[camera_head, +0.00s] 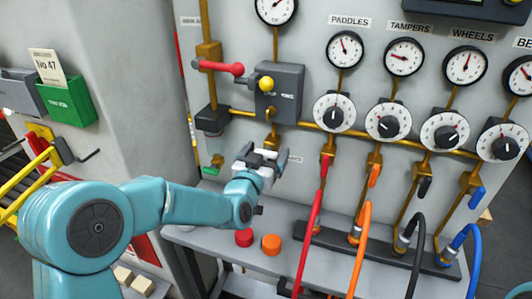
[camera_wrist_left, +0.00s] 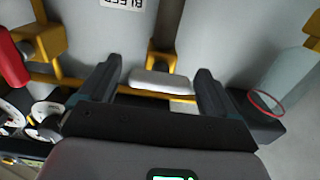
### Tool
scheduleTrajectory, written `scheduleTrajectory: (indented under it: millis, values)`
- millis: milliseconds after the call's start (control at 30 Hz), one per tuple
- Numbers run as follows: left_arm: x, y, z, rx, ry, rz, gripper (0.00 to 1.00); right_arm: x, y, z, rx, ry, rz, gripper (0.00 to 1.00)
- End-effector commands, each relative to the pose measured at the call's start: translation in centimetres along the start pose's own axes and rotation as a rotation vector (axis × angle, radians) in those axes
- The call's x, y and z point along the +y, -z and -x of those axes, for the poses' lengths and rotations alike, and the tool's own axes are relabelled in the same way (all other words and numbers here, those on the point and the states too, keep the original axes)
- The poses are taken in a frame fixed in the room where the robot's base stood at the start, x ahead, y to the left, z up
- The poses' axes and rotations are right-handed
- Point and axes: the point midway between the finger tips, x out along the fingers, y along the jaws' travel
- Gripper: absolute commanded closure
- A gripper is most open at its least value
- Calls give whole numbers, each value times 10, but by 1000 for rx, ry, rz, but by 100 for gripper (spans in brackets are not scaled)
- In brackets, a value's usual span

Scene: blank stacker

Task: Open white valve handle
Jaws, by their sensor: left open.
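The white valve handle (camera_wrist_left: 160,82) shows in the left wrist view as a short rounded bar, mounted on a brass pipe fitting. My left gripper (camera_wrist_left: 160,70) is open, with one dark finger on each side of the handle and a gap at each end of it. In the head view my left gripper (camera_head: 262,158) is in front of the panel, below the grey box with the yellow knob, and mostly hides the handle. My right gripper is in neither view.
A red lever (camera_head: 218,67) and a yellow knob (camera_head: 266,84) are above the gripper. Red (camera_head: 325,167) and orange (camera_head: 374,175) valve handles stand to its right, with hoses below. Red and orange buttons (camera_head: 271,244) sit on the grey ledge. A BLEED label (camera_wrist_left: 122,3) is near the handle.

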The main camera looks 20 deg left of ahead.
Motion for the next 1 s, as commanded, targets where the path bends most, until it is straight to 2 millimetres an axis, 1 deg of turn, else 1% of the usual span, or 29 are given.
scheduleTrajectory:
  millis: [33, 67, 100, 167, 200, 233, 433, 567, 767, 1000]
  values:
    - [0, 0, 0, 0, 0, 0, 8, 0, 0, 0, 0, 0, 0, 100]
    - [0, 0, 0, 0, 0, 0, 12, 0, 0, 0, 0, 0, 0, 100]
    - [0, 0, 0, 0, 0, 0, 25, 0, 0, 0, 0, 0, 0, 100]
    - [0, 0, 0, 0, 0, 0, 44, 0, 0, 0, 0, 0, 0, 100]
    - [0, 0, 0, 0, 0, 0, 57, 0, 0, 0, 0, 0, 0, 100]
    - [0, 0, 0, 1, 0, 0, 65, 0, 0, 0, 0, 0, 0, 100]
    - [0, 0, 0, 2, 0, 5, 65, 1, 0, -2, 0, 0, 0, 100]
    - [0, -1, 0, 4, 0, 30, 64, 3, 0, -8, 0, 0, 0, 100]
    - [0, -4, 0, 7, 0, 132, 64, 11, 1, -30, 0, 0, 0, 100]
    - [0, -6, 0, 9, -1, 341, 64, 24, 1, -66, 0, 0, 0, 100]
